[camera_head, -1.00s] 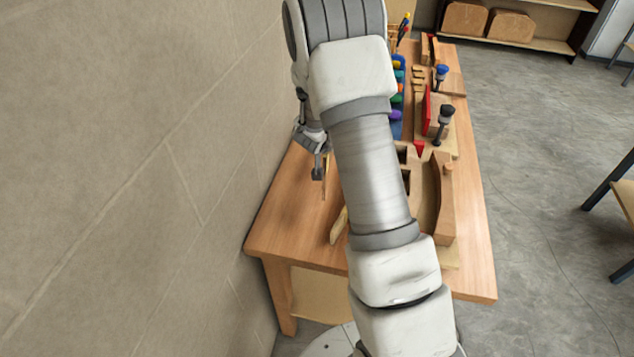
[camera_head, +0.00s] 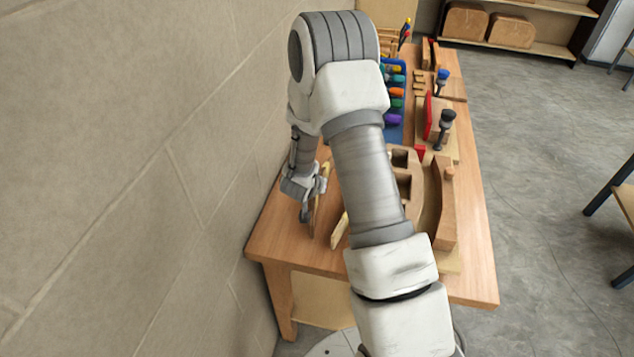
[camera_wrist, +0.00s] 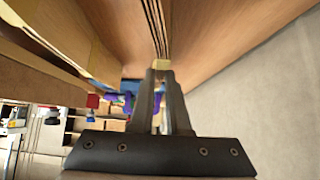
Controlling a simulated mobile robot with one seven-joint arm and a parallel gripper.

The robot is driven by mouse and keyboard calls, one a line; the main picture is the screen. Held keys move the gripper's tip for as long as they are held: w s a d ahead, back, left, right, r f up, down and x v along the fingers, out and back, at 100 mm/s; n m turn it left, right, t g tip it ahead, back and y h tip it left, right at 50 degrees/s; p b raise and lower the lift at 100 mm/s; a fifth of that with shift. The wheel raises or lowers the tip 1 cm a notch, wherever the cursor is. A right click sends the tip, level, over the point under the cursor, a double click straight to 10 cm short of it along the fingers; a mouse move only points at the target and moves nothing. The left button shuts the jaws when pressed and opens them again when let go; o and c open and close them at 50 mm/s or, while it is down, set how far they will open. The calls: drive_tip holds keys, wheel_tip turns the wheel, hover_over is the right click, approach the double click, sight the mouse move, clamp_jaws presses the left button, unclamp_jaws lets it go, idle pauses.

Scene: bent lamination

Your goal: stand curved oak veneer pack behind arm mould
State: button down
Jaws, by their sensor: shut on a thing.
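My gripper (camera_head: 306,208) is over the wall side of the bench, shut on a thin, curved, layered wooden strip, the oak veneer pack (camera_head: 319,200). The pack is upright on edge; whether it touches the bench is unclear. In the wrist view the fingertips (camera_wrist: 161,95) close on the pack (camera_wrist: 155,22), which runs away from them in several thin layers. The mould, with a block with square pockets (camera_head: 401,158) and a curved block (camera_head: 445,205), is to the right, partly hidden by my arm. A pale curved piece (camera_head: 339,230) lies between the pack and the mould.
The bench (camera_head: 475,240) runs along a block wall (camera_head: 130,150), close to my gripper on the left. Farther back are a blue rack with coloured handles (camera_head: 394,105), a red clamp (camera_head: 430,115) and dark-handled brushes (camera_head: 446,122). Bare bench top shows near the front left corner.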

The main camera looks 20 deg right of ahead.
drive_tip(key=c, duration=1.3)
unclamp_jaws()
drive_tip(key=shift+f, duration=0.2)
drive_tip(key=shift+c, duration=0.2)
drive_tip(key=o, duration=0.4)
drive_tip(key=shift+r, duration=0.1)
drive_tip(key=shift+o, duration=0.2)
drive_tip(key=shift+r, duration=0.1)
